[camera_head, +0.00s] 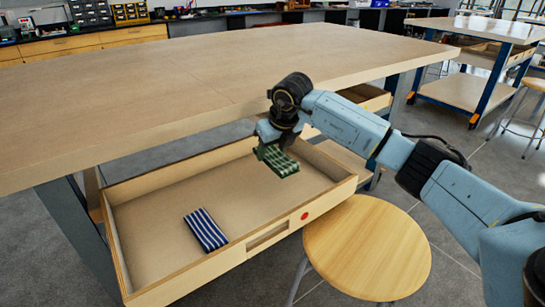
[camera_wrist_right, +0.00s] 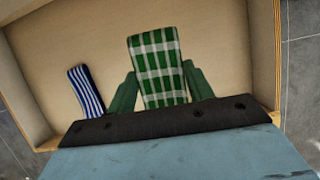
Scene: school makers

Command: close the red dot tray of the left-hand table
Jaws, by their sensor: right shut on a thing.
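The red dot tray (camera_head: 170,279) is a pale wooden drawer pulled out from under the large table, with a red dot (camera_head: 305,216) on its front beside a handle slot. My right gripper (camera_head: 275,158) is over the tray's right part, shut on a green checked cloth (camera_head: 277,161). The cloth also shows between the green fingers in the right wrist view (camera_wrist_right: 158,70). A blue striped cloth (camera_head: 206,229) lies on the tray floor, and it shows at the left in the right wrist view (camera_wrist_right: 86,90). My left gripper is not in view.
The large wooden table (camera_head: 200,80) overhangs the back of the tray. A round wooden stool (camera_head: 368,246) stands close by the tray's front right. Another open tray (camera_head: 368,97) is under the table's right end. A second table (camera_head: 490,28) stands further right.

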